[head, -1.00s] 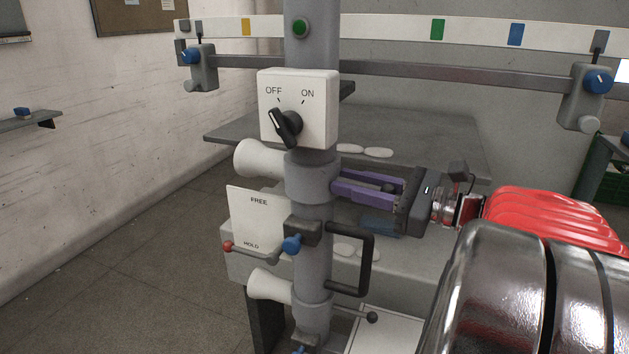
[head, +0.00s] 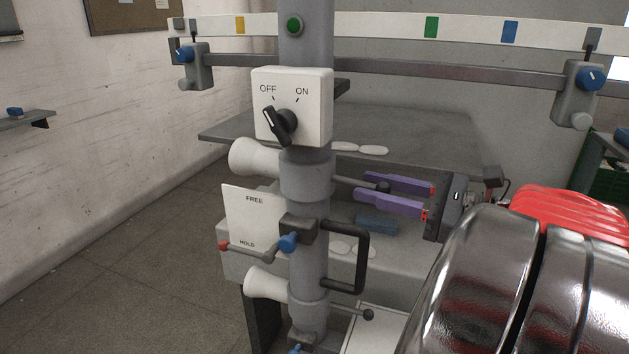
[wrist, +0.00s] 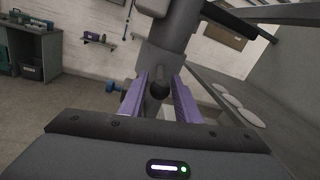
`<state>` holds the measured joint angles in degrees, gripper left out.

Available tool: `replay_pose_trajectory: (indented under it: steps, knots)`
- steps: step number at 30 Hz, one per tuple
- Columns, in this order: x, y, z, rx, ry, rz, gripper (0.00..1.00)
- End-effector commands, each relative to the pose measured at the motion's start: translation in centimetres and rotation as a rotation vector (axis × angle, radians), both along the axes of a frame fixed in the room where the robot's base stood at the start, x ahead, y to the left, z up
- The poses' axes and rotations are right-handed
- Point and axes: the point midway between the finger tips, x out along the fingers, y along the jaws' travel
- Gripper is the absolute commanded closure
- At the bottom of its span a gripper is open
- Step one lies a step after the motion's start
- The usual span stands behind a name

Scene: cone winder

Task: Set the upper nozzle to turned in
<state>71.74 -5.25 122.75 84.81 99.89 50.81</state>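The upper nozzle (head: 255,158) is a white flared cone pointing left from a grey collar (head: 306,177) on the post. Its lever runs out to the right and ends in a dark ball knob (head: 383,187). My gripper (head: 362,186) has two purple fingers, apart, reaching from the right on either side of the lever. In the wrist view the knob (wrist: 160,89) shows between the open fingers (wrist: 160,78), with gaps beside it. The lower nozzle (head: 265,283) also points left, with its own lever knob (head: 368,314) on the right.
Above is a white OFF/ON switch box (head: 293,107), its pointer toward OFF. A grey table (head: 430,130) stands behind.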

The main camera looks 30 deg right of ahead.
Motion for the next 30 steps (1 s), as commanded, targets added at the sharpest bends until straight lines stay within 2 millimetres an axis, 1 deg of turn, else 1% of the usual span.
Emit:
replay_pose_trajectory:
  steps: [1, 12, 18, 23, 30]
  knots:
    - [-0.6, -0.5, 0.0, -0.001, 0.001, -0.004, 0.7]
    - [-4.9, -2.8, -0.1, 0.0, 0.0, -0.004, 0.7]
    - [-6.7, -3.8, -0.1, 0.0, 0.0, -0.002, 0.7]
    - [-7.3, -4.1, -0.1, 0.0, 0.0, 0.0, 0.7]
    - [-7.3, -4.1, -0.1, 0.0, 0.0, 0.001, 0.7]
